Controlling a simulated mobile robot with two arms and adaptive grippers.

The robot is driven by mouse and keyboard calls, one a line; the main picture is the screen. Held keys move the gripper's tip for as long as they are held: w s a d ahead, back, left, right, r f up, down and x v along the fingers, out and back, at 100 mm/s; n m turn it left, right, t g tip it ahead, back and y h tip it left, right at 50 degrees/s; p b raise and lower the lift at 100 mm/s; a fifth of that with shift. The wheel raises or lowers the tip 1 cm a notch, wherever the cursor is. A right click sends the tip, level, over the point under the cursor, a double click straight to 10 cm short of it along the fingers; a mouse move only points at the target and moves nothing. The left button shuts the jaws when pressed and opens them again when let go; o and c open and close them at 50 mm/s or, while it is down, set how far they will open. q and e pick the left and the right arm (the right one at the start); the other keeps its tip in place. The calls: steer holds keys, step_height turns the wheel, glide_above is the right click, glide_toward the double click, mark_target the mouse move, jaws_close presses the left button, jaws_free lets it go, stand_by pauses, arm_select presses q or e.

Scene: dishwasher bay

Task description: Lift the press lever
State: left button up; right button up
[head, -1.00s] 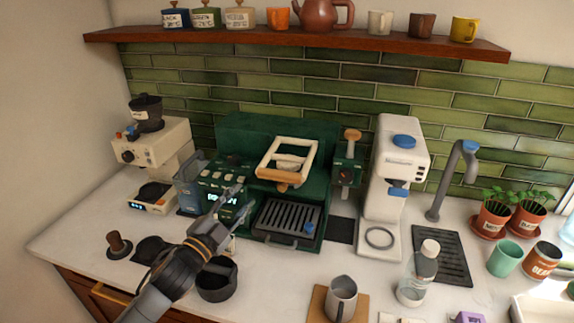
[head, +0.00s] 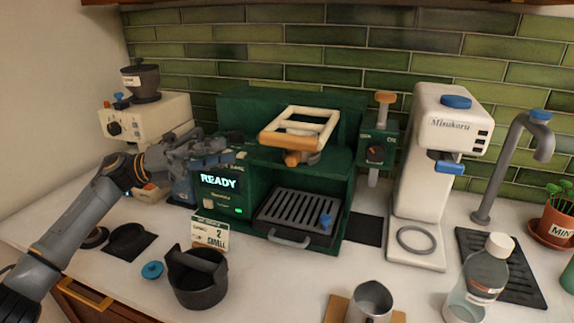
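The green press machine (head: 285,105) stands against the tiled wall, its display lit with "READY". Its press lever (head: 305,128), a cream loop-shaped handle with a wooden knob at the front, lies over the machine's top. My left gripper (head: 228,151) is at the machine's upper left front corner, above the display and left of the lever. Its fingers point right, look a little apart, and hold nothing I can see. It is apart from the lever. My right gripper is not in view.
A black pot (head: 198,285) and a "2 SMALL" card (head: 210,235) stand in front of the machine. A cream grinder (head: 148,122) is at left, a white coffee machine (head: 435,160) at right. A bottle (head: 478,280) and metal jug (head: 370,300) stand near the front.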

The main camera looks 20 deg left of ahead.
mark_target(286, 140)
arm_select(q)
steer(key=p+x, duration=0.4)
steer(key=x, duration=0.8)
steer(key=shift+w+d+r+p, duration=0.1)
steer(key=shift+w+d+p, duration=0.05)
steer(key=shift+p, duration=0.25)
steer(key=shift+w+d, duration=0.2)
steer(key=shift+d, duration=0.5)
steer(key=shift+c, duration=0.2)
jaws_close()
